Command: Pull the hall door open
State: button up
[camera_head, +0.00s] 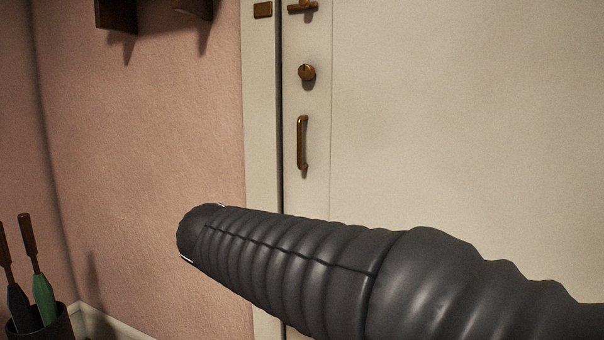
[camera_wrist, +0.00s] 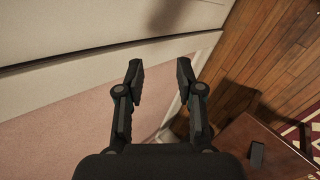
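The cream hall door (camera_head: 460,130) fills the right of the head view. It looks shut against its frame (camera_head: 262,120). A brass pull handle (camera_head: 302,142) stands upright near the door's left edge, with a round brass knob lock (camera_head: 306,72) and a brass latch (camera_head: 302,6) above it. My dark ribbed arm crosses in front of the lower door, and my gripper is not visible there. In the wrist view my gripper (camera_wrist: 160,75) is open, with nothing between its fingers. The handle does not show in the wrist view.
A pink wall (camera_head: 150,130) lies left of the door frame, with a dark wooden shelf (camera_head: 118,15) high on it. A dark bin (camera_head: 45,325) holding long-handled tools stands at lower left. The wrist view shows wooden floor (camera_wrist: 260,60) and a brown wooden surface (camera_wrist: 255,135).

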jog(key=w+a+r+n+t+h, duration=0.1)
jog(key=w+a+r+n+t, duration=0.25)
jog(key=r, duration=0.25)
jog(key=w+a+r+n+t+h, duration=0.2)
jog(key=a+r+n, duration=0.2)
jog(key=r, duration=0.3)
jog(key=n+t+h, duration=0.2)
jog(key=n+h, duration=0.1)
send_near(298, 136)
jog(key=s+a, duration=0.2)
jog(key=a, duration=0.1)
jog(key=shift+n+g, duration=0.25)
jog(key=shift+n, duration=0.7)
jog(key=x, duration=0.4)
jog(key=d+x, duration=0.1)
jog(key=x, duration=0.8)
jog(key=shift+s+d+r+b, duration=0.2)
jog(key=shift+d+b, duration=0.1)
jog(key=shift+b, duration=0.1)
jog(key=shift+c, duration=0.3)
grip_shut()
